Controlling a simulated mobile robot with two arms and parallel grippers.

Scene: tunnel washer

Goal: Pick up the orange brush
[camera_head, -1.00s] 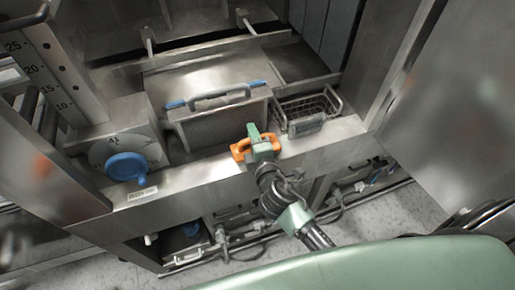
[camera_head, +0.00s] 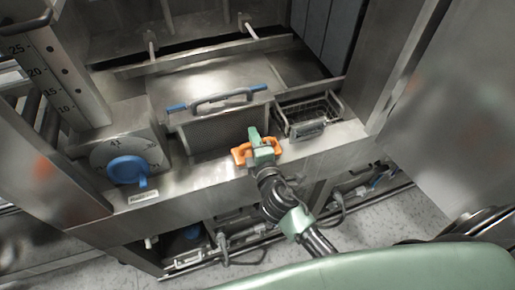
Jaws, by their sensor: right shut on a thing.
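The orange brush (camera_head: 240,155) is at the front ledge of the steel machine, in the middle of the head view. My right gripper (camera_head: 257,143), green, is shut on it; orange parts show on both sides of the gripper. The middle of the brush is hidden behind the gripper, and I cannot tell whether it touches the ledge. My left gripper is not in the head view.
A steel box with a blue-ended handle (camera_head: 218,98) stands just behind the brush. A wire basket (camera_head: 310,115) sits to its right. A blue dial knob (camera_head: 127,170) is on the left panel. The steel front ledge (camera_head: 185,183) runs below, with pipes underneath.

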